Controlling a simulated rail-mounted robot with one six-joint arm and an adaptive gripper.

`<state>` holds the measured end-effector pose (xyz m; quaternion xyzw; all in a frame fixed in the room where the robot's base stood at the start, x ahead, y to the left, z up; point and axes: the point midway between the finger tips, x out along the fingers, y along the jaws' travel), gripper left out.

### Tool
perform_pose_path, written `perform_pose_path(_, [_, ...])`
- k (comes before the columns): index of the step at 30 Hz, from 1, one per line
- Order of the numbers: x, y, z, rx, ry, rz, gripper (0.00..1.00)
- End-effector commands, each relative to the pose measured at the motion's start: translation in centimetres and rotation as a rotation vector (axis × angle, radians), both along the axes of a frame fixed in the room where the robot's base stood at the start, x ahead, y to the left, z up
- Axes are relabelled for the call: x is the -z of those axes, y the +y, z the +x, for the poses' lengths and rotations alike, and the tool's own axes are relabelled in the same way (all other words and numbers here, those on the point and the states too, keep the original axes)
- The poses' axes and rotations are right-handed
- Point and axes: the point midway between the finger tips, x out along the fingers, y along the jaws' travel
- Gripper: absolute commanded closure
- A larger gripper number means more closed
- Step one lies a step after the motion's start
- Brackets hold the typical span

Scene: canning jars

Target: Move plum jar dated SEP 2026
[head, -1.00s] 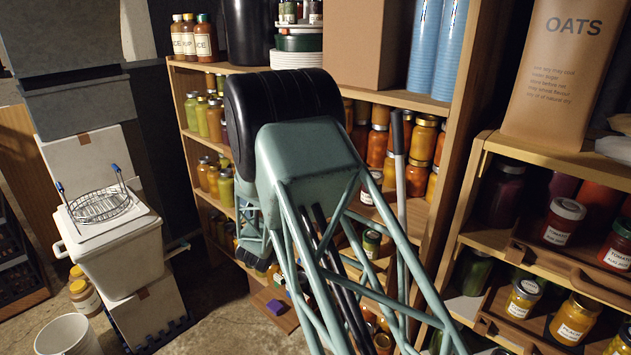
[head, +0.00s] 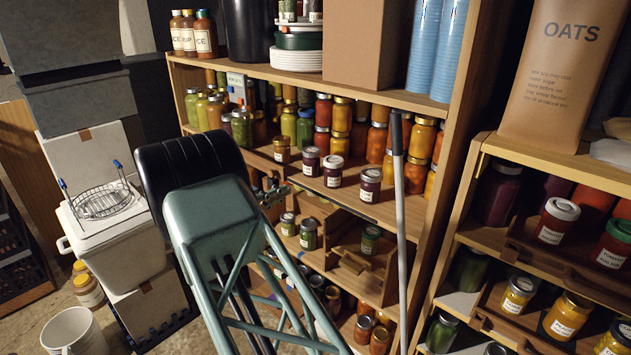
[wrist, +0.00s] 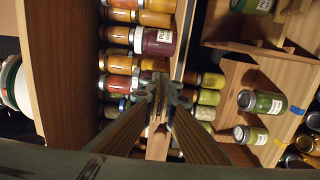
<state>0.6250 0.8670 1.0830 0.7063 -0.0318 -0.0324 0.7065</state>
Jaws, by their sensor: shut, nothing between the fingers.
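Three dark purple jars with white labels and pale lids stand along the front of the middle shelf in the head view: a left one (head: 311,161), a middle one (head: 333,172) and a right one (head: 370,186). Their dates are too small to read, so I cannot tell which is dated SEP 2026. In the wrist view, a dark purple jar (wrist: 158,41) lies beyond the fingers, off to one side, its label partly legible. My gripper (head: 271,190) is shut and empty at the shelf front, left of these jars; it also shows in the wrist view (wrist: 160,98).
Green jars (head: 308,234) stand on the shelf below, beside a wooden divider (head: 353,268). Orange and yellow jars (head: 416,142) crowd the back of the middle shelf. A grey pole (head: 399,230) stands upright before the shelves, right of the purple jars.

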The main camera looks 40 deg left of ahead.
Motion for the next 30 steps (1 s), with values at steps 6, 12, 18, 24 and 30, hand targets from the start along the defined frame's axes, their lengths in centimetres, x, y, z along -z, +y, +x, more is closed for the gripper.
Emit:
perform_pose_path(6, [0.0,0.0,0.1,-0.001,0.000,0.000,1.00])
perform_pose_path(12, [0.0,-0.1,0.8,0.000,-0.001,0.001,1.00])
perform_pose_path(18, [0.0,-0.3,2.4,0.000,0.000,0.001,1.00])
perform_pose_path(24, [0.0,-0.5,4.9,0.000,-0.001,0.001,1.00])
perform_pose_path(30, [0.0,-0.7,7.4,0.000,0.000,0.001,1.00])
